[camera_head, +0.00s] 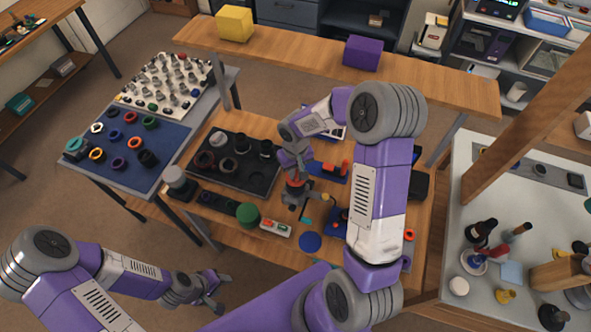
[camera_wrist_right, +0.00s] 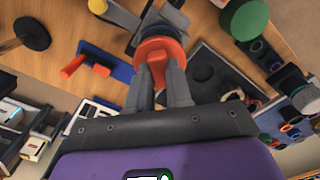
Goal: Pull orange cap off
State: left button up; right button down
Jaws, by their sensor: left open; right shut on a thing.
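The orange cap (camera_wrist_right: 163,48) sits between the two fingers of my right gripper (camera_wrist_right: 164,72) in the right wrist view. A grey and dark part (camera_wrist_right: 160,20) lies directly beyond the cap; I cannot tell whether they are joined. In the head view my right gripper (camera_head: 296,182) points down over the wooden table, with a little of the orange showing at its tip. My left gripper (camera_head: 213,290) is open and empty at the lower left, off the table's front edge and well away from the cap.
A dark tray (camera_head: 262,183) with rings and lens parts lies left of my right gripper. A blue fixture with an orange-red handle (camera_head: 345,167) stands to its right. A green-topped jar (camera_head: 248,213) stands near the front edge. A blue mat (camera_head: 118,172) holds several coloured rings.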

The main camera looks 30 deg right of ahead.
aim_at(296, 173)
jog(key=shift+r+p, duration=0.5)
jog(key=shift+r, duration=0.35)
dwell(0.6)
jog(key=shift+r+p, duration=1.4)
jog(key=shift+r, duration=0.8)
